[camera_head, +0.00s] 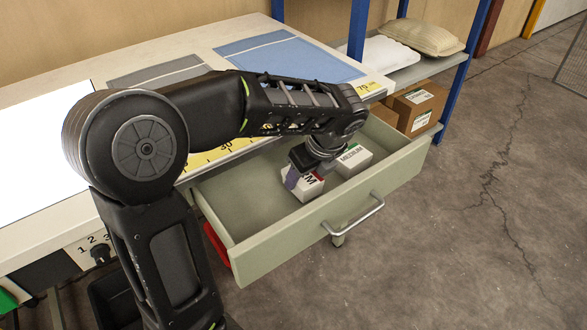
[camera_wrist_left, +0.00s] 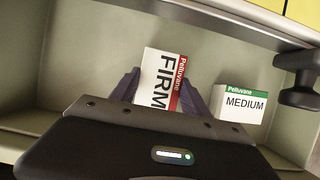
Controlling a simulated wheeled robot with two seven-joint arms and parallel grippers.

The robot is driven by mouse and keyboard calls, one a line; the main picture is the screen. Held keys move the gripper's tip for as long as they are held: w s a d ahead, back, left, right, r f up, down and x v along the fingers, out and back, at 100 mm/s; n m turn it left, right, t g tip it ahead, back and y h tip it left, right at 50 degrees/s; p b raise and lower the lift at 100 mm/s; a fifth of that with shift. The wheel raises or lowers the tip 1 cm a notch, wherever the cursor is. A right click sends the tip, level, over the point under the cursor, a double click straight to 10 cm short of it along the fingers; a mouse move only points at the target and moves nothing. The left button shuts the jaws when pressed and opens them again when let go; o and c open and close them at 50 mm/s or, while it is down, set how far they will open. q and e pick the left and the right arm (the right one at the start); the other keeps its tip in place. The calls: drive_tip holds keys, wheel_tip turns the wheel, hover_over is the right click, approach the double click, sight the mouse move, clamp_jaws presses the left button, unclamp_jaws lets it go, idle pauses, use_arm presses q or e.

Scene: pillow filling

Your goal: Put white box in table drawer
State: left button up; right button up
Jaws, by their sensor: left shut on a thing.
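The table drawer (camera_head: 290,240) is pulled open below the worktop. A white box with a red stripe marked FIRM (camera_head: 309,189) is inside the drawer's walls, toward its right half. It also shows in the left wrist view (camera_wrist_left: 158,72). My left gripper (camera_head: 293,176) reaches down into the drawer from above and is shut on this FIRM box, with a purple finger on each side. I cannot tell if the box touches the drawer floor. A second white box with a green stripe marked MEDIUM (camera_head: 354,160) sits to the right of it, also in the left wrist view (camera_wrist_left: 240,103). My right gripper is out of view.
The drawer's left half is empty. A metal handle (camera_head: 357,219) is on its front. The worktop (camera_head: 190,45) holds a blue mat (camera_head: 290,57) and a grey mat. Cardboard boxes (camera_head: 417,107) and a beige pillow (camera_head: 421,37) are on shelves at the right, beside blue posts.

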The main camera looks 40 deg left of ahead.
use_arm(q)
drive_tip(key=a, duration=0.2)
drive_tip(key=w+a, duration=0.1)
drive_tip(key=a, duration=0.1)
drive_tip(key=shift+w, duration=0.1)
drive_tip(key=shift+d+f+b, duration=0.1)
drive_tip(key=shift+f+b, duration=0.35)
drive_tip(key=shift+f, duration=0.15)
drive_tip(key=shift+f, duration=0.2)
drive_tip(key=o, duration=1.4)
drive_tip(key=shift+r, duration=0.1)
